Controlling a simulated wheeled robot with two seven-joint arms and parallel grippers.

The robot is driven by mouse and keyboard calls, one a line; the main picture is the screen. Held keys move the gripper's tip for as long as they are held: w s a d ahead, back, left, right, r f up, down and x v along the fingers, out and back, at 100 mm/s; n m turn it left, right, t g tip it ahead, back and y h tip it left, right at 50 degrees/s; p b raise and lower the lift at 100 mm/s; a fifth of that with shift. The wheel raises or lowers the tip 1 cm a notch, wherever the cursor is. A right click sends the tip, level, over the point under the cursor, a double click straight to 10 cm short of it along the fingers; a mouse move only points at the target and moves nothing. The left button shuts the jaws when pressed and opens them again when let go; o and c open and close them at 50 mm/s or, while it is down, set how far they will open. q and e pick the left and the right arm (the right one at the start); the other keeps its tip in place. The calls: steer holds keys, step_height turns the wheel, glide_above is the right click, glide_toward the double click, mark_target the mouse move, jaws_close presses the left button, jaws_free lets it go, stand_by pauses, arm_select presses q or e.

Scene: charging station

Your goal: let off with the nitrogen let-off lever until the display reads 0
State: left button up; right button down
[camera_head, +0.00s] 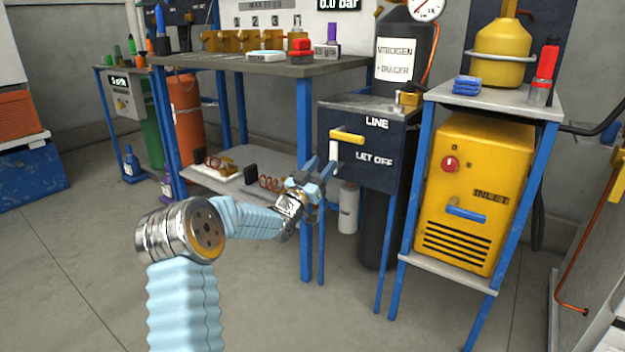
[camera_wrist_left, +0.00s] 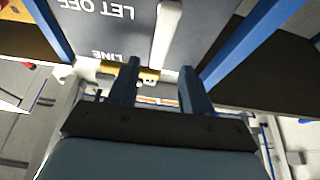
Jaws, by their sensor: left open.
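A dark box (camera_head: 365,170) labelled LINE and LET OFF carries a yellow lever (camera_head: 348,136) by LINE and a white let-off lever (camera_head: 334,153) by LET OFF. The white lever hangs roughly upright. My left gripper (camera_head: 321,172) is open, close to this lever's lower end. In the left wrist view, the picture is upside down. The white lever (camera_wrist_left: 165,38) lines up with the gap between my open left fingers (camera_wrist_left: 160,68); I cannot tell whether they touch it. The yellow lever (camera_wrist_left: 147,74) is partly hidden by a finger. A display (camera_head: 338,4) reads 0.0 bar. My right gripper is not in view.
A nitrogen + tracer cylinder (camera_head: 398,85) with a gauge (camera_head: 426,8) stands behind the box. A yellow machine (camera_head: 470,190) sits on a blue-legged stand to the right. A workbench (camera_head: 275,66) is to the left. The floor in front is clear.

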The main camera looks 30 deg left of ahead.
arm_select(q)
steer(key=v, duration=0.5)
steer(key=shift+s, duration=0.15)
steer(key=shift+f, duration=0.1)
